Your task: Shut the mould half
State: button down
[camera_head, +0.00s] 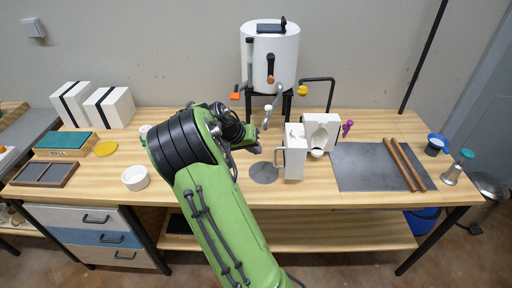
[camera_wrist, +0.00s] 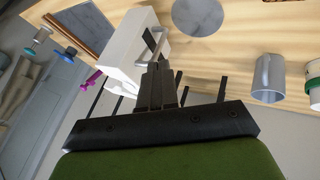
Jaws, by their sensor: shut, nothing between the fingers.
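The white mould stands open on the table. Its near half (camera_head: 295,158) has a grey handle (camera_head: 280,154) on its left side, and its other half (camera_head: 320,130) stands behind to the right with a hollow facing out. A small white rounded piece (camera_head: 317,153) shows between them. In the wrist view the white mould half (camera_wrist: 122,45) and its handle (camera_wrist: 156,46) lie just beyond my gripper (camera_wrist: 157,72). My gripper is shut and empty, its fingertips near the handle. I cannot tell whether they touch it.
A grey disc (camera_head: 264,172) lies left of the mould. A dark slab (camera_head: 362,168) with two brown sticks (camera_head: 405,165) lies to the right. A white drum (camera_head: 270,55) with a tap stands behind. A metal mug (camera_wrist: 268,78) shows in the wrist view.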

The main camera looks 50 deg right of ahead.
jog(key=b, duration=0.1)
send_near(285, 162)
notch_tip(285, 162, down, 3)
jog(key=w, duration=0.3)
jog(key=s+d, duration=0.1)
jog(key=s+d+f, duration=0.1)
jog(key=s+d, duration=0.1)
jog(key=shift+s, duration=0.3)
jog(key=shift+a, duration=0.1)
jog(key=shift+s+b, duration=0.1)
jog(key=shift+b, duration=0.25)
